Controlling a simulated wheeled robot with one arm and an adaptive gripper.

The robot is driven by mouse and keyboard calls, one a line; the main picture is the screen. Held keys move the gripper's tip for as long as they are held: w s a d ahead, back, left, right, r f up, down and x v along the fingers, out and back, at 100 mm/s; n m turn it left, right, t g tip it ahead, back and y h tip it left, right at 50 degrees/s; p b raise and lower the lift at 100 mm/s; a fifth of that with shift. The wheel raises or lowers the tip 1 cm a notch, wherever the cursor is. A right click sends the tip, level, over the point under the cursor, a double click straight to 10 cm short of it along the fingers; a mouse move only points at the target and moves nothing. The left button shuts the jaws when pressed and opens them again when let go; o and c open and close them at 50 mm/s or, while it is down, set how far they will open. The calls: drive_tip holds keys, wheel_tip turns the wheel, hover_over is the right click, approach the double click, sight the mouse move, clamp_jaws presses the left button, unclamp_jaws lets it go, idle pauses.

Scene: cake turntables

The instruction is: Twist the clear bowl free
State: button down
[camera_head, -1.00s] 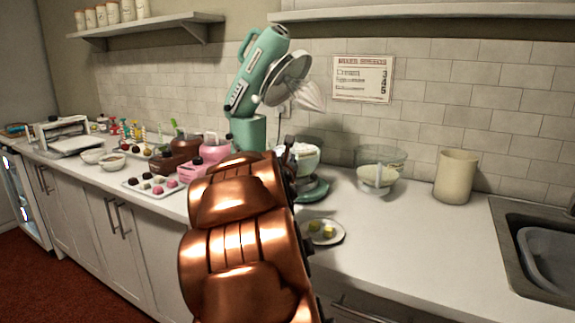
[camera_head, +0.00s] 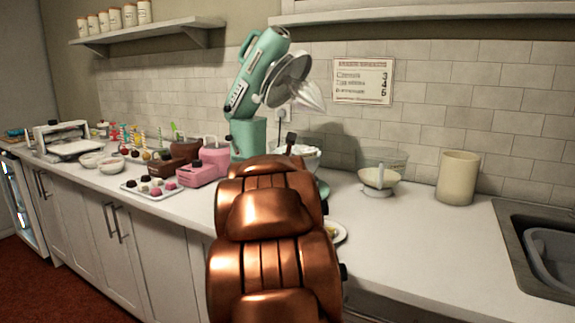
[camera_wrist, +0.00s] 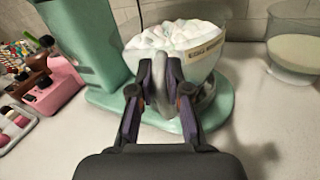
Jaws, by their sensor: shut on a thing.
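A teal stand mixer (camera_head: 248,90) stands on the counter with its head tilted up and a whisk hanging from it. A bowl (camera_wrist: 203,66) with white fluffy contents and a paper label sits on the mixer's base (camera_wrist: 213,112). It shows partly in the head view (camera_head: 309,160), behind my copper arm. My gripper (camera_wrist: 161,88) is shut on a grey upright part at the bowl's near side, which looks like its handle. A second clear bowl (camera_head: 382,162) with pale contents stands to the right, apart from the mixer. Whether the held bowl's foot is locked is hidden.
A cream jug (camera_head: 458,178) and a sink (camera_head: 525,225) are on the right. A small plate (camera_head: 340,232) lies partly hidden beside my arm. Pink and brown boxes (camera_head: 197,174) and a tray of sweets (camera_head: 150,190) are left of the mixer.

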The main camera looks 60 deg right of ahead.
drive_tip(key=shift+s+d+f+t+b, duration=0.1)
drive_tip(key=shift+s+f+t+b, duration=0.2)
drive_tip(key=shift+b, duration=1.5)
drive_tip(key=shift+s+d+r+n+b, duration=0.2)
drive_tip(key=shift+n+b, duration=0.1)
drive_tip(key=shift+b, duration=1.55)
drive_tip(key=shift+f+t+y+b, duration=0.1)
drive_tip(key=shift+t+y+b, duration=0.2)
drive_tip(key=shift+b, duration=0.55)
drive_tip(key=shift+s+r+b, duration=0.2)
drive_tip(key=shift+b, duration=0.65)
drive_tip(key=shift+s+d+f+n+t+y+b, duration=0.15)
drive_tip(key=shift+s+n+t+y+b, duration=0.4)
drive_tip(key=shift+b, duration=1.75)
drive_tip(key=shift+n+t+b, duration=0.25)
drive_tip(key=shift+t+b, duration=0.1)
drive_tip(key=shift+b, duration=0.8)
drive_tip(key=shift+s+d+r+b, duration=0.15)
drive_tip(key=shift+r+b, duration=0.05)
drive_tip(key=shift+b, duration=0.2)
drive_tip(key=c, duration=1.1)
unclamp_jaws()
